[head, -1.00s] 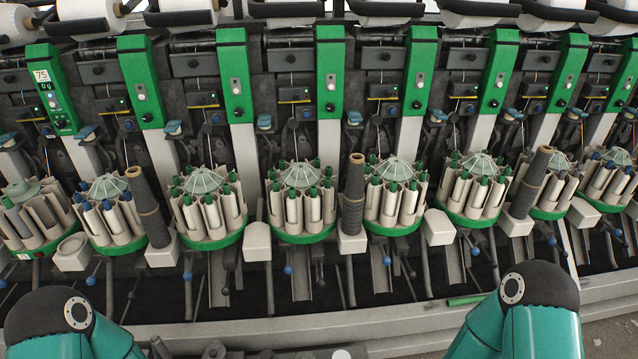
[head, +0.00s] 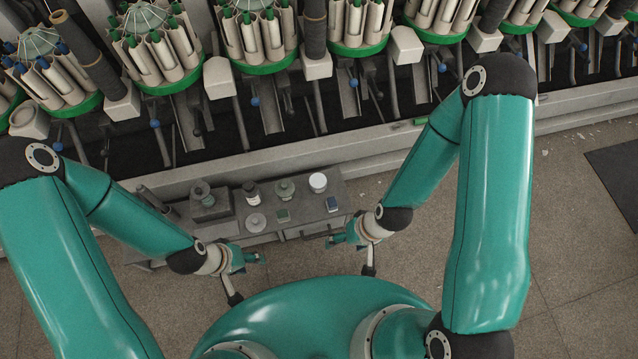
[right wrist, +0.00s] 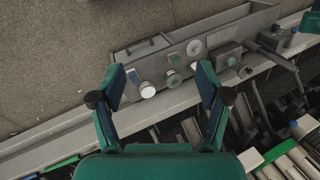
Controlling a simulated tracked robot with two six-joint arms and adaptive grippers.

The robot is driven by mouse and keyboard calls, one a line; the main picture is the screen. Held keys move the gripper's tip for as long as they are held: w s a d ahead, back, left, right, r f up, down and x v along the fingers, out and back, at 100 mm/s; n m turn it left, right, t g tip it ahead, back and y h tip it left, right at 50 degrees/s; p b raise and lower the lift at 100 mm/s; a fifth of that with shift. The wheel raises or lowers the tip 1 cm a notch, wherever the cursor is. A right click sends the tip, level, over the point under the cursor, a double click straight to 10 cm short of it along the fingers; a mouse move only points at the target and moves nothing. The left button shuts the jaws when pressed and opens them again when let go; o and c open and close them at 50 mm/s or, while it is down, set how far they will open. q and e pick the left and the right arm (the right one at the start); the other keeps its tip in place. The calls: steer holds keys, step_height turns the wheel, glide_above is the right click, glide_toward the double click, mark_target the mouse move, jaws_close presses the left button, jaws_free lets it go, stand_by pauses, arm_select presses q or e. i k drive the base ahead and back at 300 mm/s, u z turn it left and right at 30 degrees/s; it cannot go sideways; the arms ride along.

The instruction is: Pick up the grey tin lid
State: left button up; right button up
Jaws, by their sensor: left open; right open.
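A flat, round, light grey disc, which looks like the grey tin lid (head: 256,222), lies on the front part of a small grey bench. It also shows in the right wrist view (right wrist: 195,47). My left gripper (head: 256,258) is open and empty, in front of the bench and nearer to me than the lid. My right gripper (head: 333,240) is open and empty, near the bench's right front, to the right of the lid. In the right wrist view the right gripper's fingers (right wrist: 159,72) stand wide apart with the bench beyond them.
The grey bench (head: 227,232) also holds a grey block (head: 211,208), a dark bottle (head: 251,190), a greenish jar (head: 284,188), a white tin (head: 317,183), a small green box (head: 283,215) and a blue item (head: 332,204).

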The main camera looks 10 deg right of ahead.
mark_target(257, 222)
steer(key=z, duration=0.3)
steer(key=k, duration=1.8)
steer(key=u, duration=0.45)
steer(key=i, duration=1)
steer(key=z, duration=0.05)
